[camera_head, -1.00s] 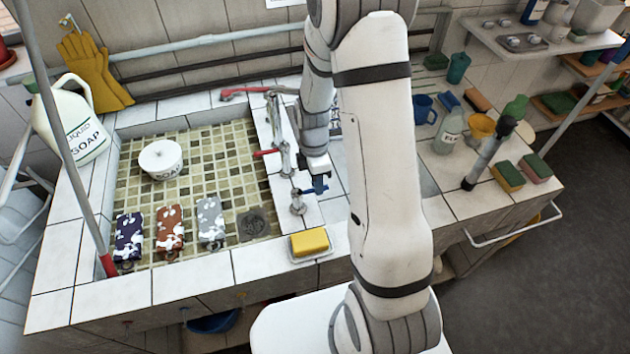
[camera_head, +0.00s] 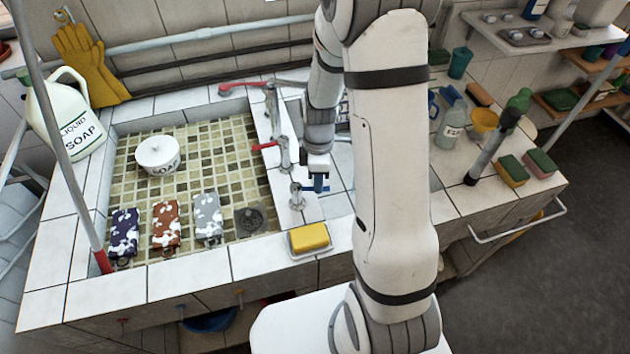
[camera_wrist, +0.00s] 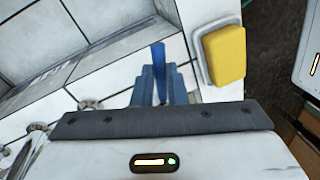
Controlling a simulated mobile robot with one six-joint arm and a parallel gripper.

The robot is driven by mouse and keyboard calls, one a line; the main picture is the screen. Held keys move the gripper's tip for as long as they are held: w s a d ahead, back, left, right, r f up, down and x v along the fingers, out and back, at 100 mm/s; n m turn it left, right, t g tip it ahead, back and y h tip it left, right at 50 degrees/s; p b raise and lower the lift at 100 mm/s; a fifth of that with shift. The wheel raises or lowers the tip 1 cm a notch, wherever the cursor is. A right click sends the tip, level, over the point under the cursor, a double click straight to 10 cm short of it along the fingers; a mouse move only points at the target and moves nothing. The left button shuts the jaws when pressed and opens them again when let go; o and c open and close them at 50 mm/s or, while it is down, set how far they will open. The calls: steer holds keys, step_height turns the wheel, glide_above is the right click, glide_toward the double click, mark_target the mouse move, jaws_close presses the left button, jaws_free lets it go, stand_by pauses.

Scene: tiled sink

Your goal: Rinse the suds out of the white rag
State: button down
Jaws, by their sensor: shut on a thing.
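The palest rag (camera_head: 208,219), whitish grey with white suds patches, lies in the tiled sink basin (camera_head: 222,150), right of a rust-brown rag (camera_head: 166,224) and a purple rag (camera_head: 125,233), both also sudsy. My gripper (camera_head: 318,184) is above the sink's right ledge by the taps, well right of the rags. In the wrist view my gripper (camera_wrist: 165,84) is shut on a blue tap handle (camera_wrist: 158,62). The tap with the red lever (camera_head: 265,146) stands further back. No water stream is visible.
A white soap tub (camera_head: 158,156) stands in the basin, and a drain (camera_head: 250,221) lies right of the rags. A yellow sponge (camera_head: 309,237) sits in a dish on the front ledge. A liquid soap jug (camera_head: 68,118) stands on the left rim.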

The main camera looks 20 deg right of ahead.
steer(key=c, duration=1.5)
jaws_free()
steer(key=shift+o, duration=0.2)
steer(key=shift+r, duration=0.1)
step_height(320, 180, up, 8)
steer(key=w, duration=0.1)
steer(key=shift+w+d+f+b, duration=0.2)
steer(key=shift+f+b, duration=0.05)
steer(key=shift+b, duration=0.1)
